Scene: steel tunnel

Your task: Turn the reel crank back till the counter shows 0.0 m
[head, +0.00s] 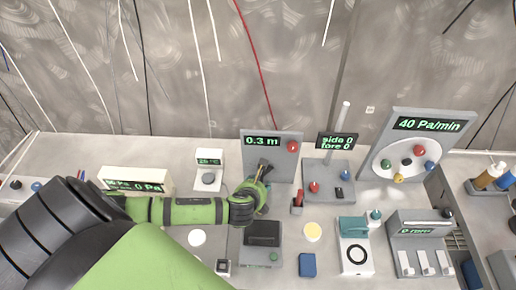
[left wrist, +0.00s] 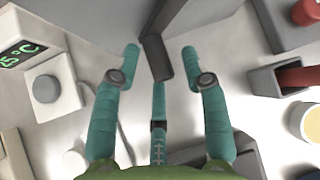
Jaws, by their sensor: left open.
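The reel unit is a grey upright panel (head: 272,136) whose counter (head: 262,141) reads 0.3 m in green. A red knob (head: 293,146) sits at its upper right. My left gripper (head: 264,174) is in front of the panel's lower part, its fingers spread. In the left wrist view, a dark grey bar (left wrist: 157,58) from the panel stands between the open fingertips (left wrist: 161,53), with gaps on both sides. It looks like the crank's handle, but the rest of the crank is hidden or unclear. My right gripper is not in view.
Left of the reel stands a small white box with a dial (head: 208,178). Right of it are a panel reading "side 0 fore 0" (head: 337,141) and a red-handled lever (head: 298,200). A dark grey box (head: 262,233) lies below the gripper. Cables hang along the back wall.

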